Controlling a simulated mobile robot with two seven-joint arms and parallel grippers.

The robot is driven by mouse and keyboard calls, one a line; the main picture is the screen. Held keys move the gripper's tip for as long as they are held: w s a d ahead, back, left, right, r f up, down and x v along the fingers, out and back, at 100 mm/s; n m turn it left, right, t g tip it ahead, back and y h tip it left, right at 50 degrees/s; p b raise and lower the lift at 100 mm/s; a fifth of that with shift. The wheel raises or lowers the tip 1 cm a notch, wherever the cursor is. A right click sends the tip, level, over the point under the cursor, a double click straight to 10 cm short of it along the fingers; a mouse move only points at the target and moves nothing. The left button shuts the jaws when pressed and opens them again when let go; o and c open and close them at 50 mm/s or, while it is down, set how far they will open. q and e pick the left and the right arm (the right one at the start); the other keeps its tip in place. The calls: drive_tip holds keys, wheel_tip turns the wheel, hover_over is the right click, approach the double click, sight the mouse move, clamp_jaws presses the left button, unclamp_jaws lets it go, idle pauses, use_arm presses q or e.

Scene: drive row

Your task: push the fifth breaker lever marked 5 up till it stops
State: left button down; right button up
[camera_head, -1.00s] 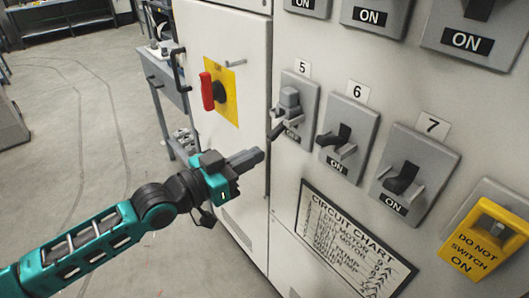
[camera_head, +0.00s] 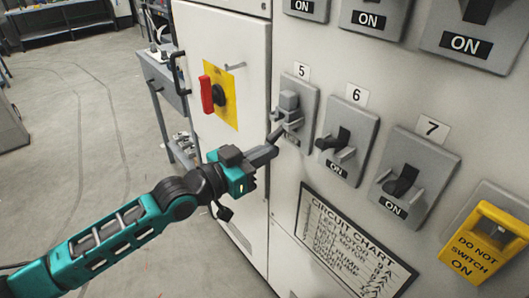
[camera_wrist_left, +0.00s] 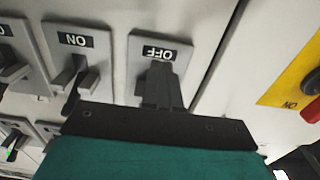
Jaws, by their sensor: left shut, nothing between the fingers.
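Breaker 5 (camera_head: 308,100) is a grey plate on the cabinet front under the number 5 label. Its dark lever (camera_head: 277,132) points down and out. In the left wrist view, which is upside down, its plate (camera_wrist_left: 138,55) shows OFF. My left gripper (camera_head: 268,152) is shut and empty, with its tips just below the lever of breaker 5. In the left wrist view the shut fingers (camera_wrist_left: 160,90) overlap that breaker and hide most of its lever, so I cannot tell whether they touch it. My right gripper is not in view.
Breaker 6 (camera_head: 360,122) and breaker 7 (camera_head: 436,160) to the right read ON. A yellow guarded switch (camera_head: 480,245) is at the lower right. A red handle (camera_head: 207,95) on a yellow plate is to the left. A circuit chart (camera_head: 350,240) hangs below. The floor at left is open.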

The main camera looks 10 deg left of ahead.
use_arm(q)
drive_tip(key=shift+r+p, duration=0.45)
drive_tip(key=shift+r, duration=0.05)
drive_tip(key=shift+f, duration=0.2)
drive_tip(key=shift+f+b, duration=0.7)
drive_tip(key=shift+f, duration=0.15)
drive_tip(key=shift+s+a, duration=0.1)
drive_tip(key=p+v, duration=0.2)
drive_tip(key=v, duration=0.4)
drive_tip(key=shift+s+a+p, duration=0.2)
drive_tip(key=shift+s+p, duration=0.15)
